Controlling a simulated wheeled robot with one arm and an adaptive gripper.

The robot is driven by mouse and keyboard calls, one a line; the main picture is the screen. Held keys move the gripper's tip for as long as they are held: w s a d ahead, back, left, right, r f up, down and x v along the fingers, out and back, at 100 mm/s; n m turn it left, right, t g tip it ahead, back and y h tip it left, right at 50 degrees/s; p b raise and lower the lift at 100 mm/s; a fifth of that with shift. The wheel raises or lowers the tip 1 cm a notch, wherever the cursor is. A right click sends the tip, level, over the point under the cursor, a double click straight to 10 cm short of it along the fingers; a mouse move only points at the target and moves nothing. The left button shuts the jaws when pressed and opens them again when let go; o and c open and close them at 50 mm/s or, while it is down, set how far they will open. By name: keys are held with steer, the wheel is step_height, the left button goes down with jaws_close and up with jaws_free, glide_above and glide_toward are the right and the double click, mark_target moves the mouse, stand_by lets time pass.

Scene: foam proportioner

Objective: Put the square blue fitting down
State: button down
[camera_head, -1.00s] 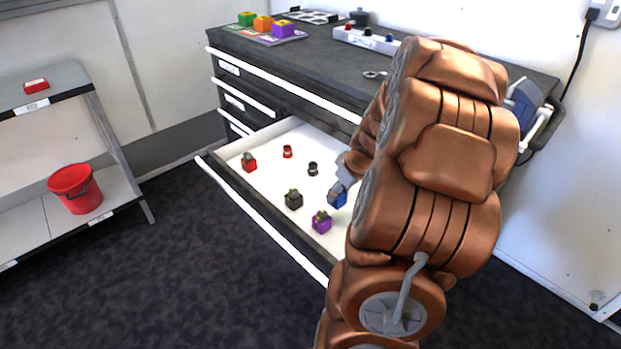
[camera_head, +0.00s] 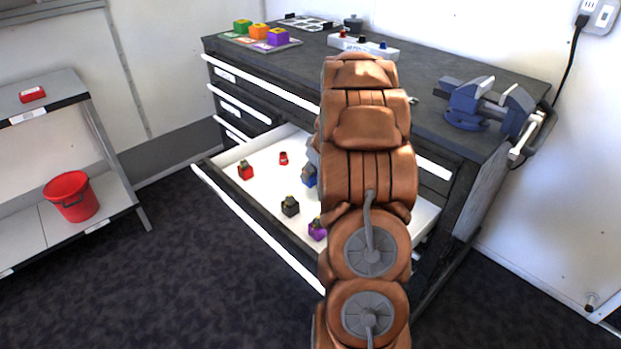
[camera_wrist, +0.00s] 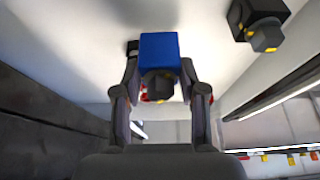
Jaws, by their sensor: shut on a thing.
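The square blue fitting (camera_head: 309,179) is at the open white drawer, partly hidden by my arm. In the wrist view the blue fitting (camera_wrist: 158,50) sits between the two fingers of my gripper (camera_wrist: 160,72), with its dark round end towards the palm. My gripper is shut on it. In the head view most of my gripper is hidden behind my copper arm. I cannot tell whether the fitting touches the drawer floor.
The drawer holds a red square fitting (camera_head: 245,170), a small red round fitting (camera_head: 283,158), a black square fitting (camera_head: 290,205) and a purple one (camera_head: 317,229). Coloured blocks on a mat (camera_head: 290,44) and a blue vise (camera_head: 475,105) stand on the bench top.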

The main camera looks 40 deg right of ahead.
mark_target(313, 173)
steer(key=shift+w+d, duration=0.15)
steer(key=shift+w, duration=0.25)
step_height(313, 173, down, 3)
steer(key=shift+s+r, duration=0.1)
steer(key=shift+f, duration=0.35)
steer(key=shift+f, duration=0.15)
steer(key=c, duration=0.7)
jaws_free()
steer(key=shift+o, duration=0.2)
